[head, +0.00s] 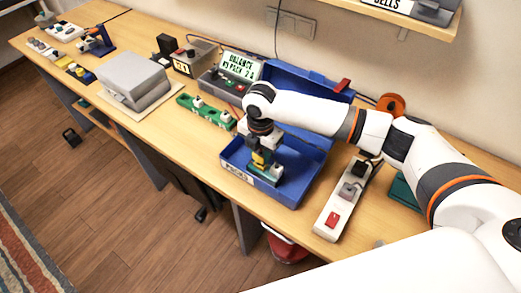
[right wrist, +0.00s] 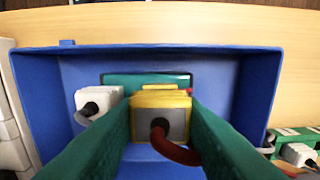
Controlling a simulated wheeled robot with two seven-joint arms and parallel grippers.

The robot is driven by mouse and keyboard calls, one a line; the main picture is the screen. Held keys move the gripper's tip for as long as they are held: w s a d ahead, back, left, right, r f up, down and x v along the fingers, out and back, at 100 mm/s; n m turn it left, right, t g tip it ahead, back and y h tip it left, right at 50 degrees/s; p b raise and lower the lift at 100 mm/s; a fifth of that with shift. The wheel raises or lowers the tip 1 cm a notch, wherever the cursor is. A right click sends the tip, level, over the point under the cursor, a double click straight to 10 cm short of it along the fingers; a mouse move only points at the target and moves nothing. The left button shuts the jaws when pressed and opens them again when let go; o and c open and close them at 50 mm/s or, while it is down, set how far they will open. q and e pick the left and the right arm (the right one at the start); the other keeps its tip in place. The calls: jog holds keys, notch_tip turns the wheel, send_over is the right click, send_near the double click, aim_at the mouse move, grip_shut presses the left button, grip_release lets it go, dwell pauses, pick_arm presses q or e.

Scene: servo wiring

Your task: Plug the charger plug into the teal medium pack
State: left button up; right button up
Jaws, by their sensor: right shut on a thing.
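The blue bin (head: 304,188), labelled PACKS, sits open on the bench under my right arm. My right gripper (head: 262,160) points down into it. In the right wrist view its green fingers (right wrist: 160,125) are shut on the charger plug (right wrist: 172,122), a yellow block with a grey face and a dark red cable. The teal medium pack (right wrist: 148,79) lies in the bin behind the plug, mostly covered by it. Whether plug and pack touch or are joined I cannot tell. A white plug (right wrist: 99,99) with a black cable is beside it on the left. My left gripper is out of view.
A white power strip (head: 340,202) with a red switch is right of the bin. A green strip (head: 206,111) with white plugs is on its left. A balance charger (head: 234,75) with a lit screen stands behind. A grey box (head: 134,80) is further left.

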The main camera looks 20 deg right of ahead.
aim_at(260, 153)
jog(key=shift+f+b, duration=0.45)
jog(key=shift+f, duration=0.6)
jog(key=o, duration=1)
jog(key=shift+o, duration=0.2)
notch_tip(260, 153, up, 12)
jog(key=b, duration=0.2)
